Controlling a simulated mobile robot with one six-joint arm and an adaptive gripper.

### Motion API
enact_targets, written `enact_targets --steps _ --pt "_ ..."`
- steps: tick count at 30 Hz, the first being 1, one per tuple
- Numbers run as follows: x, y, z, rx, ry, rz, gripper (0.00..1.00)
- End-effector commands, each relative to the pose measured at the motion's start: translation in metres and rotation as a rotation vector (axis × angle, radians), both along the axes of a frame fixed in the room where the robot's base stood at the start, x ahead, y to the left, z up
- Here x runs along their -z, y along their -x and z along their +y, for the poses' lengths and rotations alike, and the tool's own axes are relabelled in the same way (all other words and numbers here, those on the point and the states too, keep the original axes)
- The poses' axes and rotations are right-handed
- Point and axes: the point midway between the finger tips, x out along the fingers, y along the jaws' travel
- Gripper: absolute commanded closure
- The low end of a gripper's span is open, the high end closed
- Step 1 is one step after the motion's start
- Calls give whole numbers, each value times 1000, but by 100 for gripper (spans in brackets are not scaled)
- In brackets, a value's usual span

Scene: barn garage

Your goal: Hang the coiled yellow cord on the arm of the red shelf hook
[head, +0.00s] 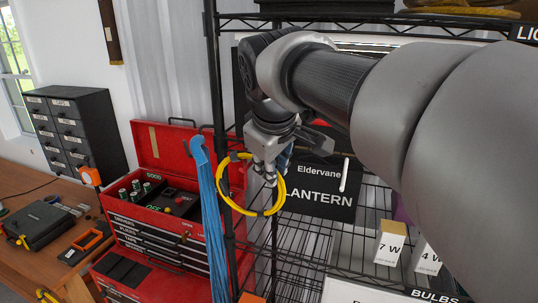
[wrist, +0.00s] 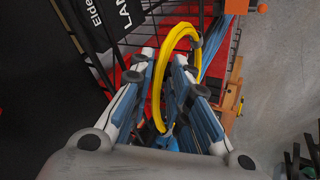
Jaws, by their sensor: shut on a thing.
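The coiled yellow cord (head: 220,183) hangs as an upright ring from my gripper (head: 266,174), in front of the wire shelf. My gripper is shut on the upper part of the ring. In the wrist view, the cord (wrist: 157,85) runs between the two fingers (wrist: 163,68), and a dark tie shows on its far side. A small red piece (head: 319,122) shows just beside my wrist, at the top of the lantern box. It may be part of the red shelf hook, but my arm covers most of that spot, so I cannot tell.
A blue hook with a blue cord bundle (head: 210,210) hangs at the black shelf post (head: 228,210), left of the ring. A black lantern box (head: 325,190) stands on the shelf behind my gripper. White bulb boxes (head: 389,243) stand at right. A red tool chest (head: 165,220) stands at left.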

Motion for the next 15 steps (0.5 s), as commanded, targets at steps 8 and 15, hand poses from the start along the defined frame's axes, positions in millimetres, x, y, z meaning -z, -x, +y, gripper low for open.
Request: enact_targets --steps 8,15 --pt "-1 0 0 0 -1 -2 82" --pt "-1 0 0 0 0 -1 66"
